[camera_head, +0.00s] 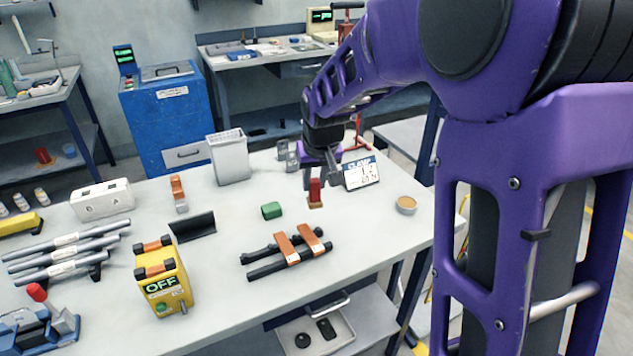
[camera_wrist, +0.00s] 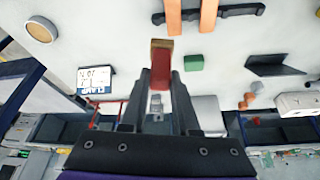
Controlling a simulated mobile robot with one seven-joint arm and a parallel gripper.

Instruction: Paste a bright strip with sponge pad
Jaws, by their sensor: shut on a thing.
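My gripper (camera_head: 315,181) is shut on a red block with a tan lower end, which I take as the sponge pad (camera_head: 315,196). The pad also shows between the fingers in the wrist view (camera_wrist: 162,62). It is held upright, low over the table; I cannot tell if it touches. Two copper-orange strips (camera_head: 287,249) (camera_head: 311,239) lie side by side across black bars (camera_head: 262,271), left of and nearer than the pad. The strips also show at the top of the wrist view (camera_wrist: 208,14). A round dish of tan stuff (camera_head: 406,204) stands right of my gripper.
A green block (camera_head: 271,211) lies left of the pad. A "CLAMP" sign (camera_head: 361,174) and red stand (camera_head: 357,137) are close behind. A yellow "OFF" box (camera_head: 163,280), a black angled piece (camera_head: 193,228) and grey bars (camera_head: 62,254) stand left. The table's front right is clear.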

